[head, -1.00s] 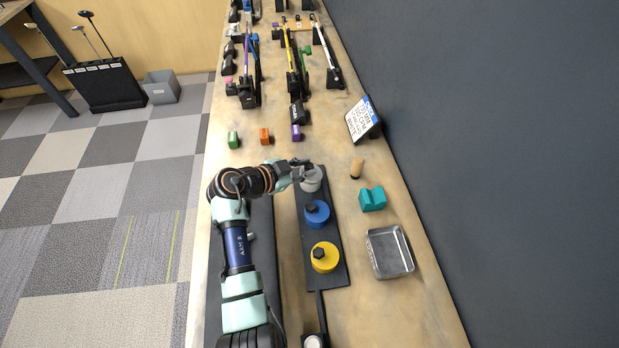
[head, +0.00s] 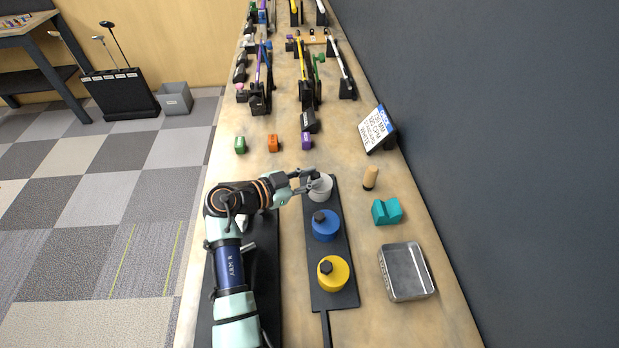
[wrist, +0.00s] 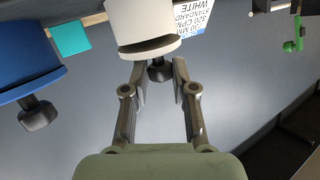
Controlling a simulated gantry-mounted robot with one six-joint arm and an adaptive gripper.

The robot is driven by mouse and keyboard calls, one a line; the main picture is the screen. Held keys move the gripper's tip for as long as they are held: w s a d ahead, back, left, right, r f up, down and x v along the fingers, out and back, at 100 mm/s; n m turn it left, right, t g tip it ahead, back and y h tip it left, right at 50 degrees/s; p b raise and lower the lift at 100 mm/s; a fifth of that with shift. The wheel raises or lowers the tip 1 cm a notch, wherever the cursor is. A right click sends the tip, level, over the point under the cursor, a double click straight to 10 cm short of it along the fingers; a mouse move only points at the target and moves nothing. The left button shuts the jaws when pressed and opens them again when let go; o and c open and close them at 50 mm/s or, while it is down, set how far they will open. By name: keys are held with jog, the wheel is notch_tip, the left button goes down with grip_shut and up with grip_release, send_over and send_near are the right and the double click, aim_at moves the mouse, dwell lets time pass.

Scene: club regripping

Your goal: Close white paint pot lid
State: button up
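The white paint pot (head: 320,192) stands at the far end of a dark strip, beyond the blue pot. In the wrist view the white pot (wrist: 150,32) is at top centre, with a dark knob (wrist: 160,70) just below its rim. My gripper (wrist: 159,68) is open, with one finger on each side of the knob; I cannot tell if either touches it. In the head view my gripper (head: 312,182) is at the left side of the white pot and hides part of its top. How far the lid is open is unclear.
The blue pot (head: 325,228) and yellow pot (head: 335,276) stand nearer on the dark strip (head: 343,300). To the right are a wooden cylinder (head: 370,178), a teal block (head: 387,211) and a metal tray (head: 431,286). A sign (head: 376,130) stands behind, near the wall.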

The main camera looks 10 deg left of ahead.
jog(key=o, duration=0.4)
jog(key=shift+c, duration=0.2)
notch_tip(320, 180, up, 10)
jog(key=shift+d, duration=0.1)
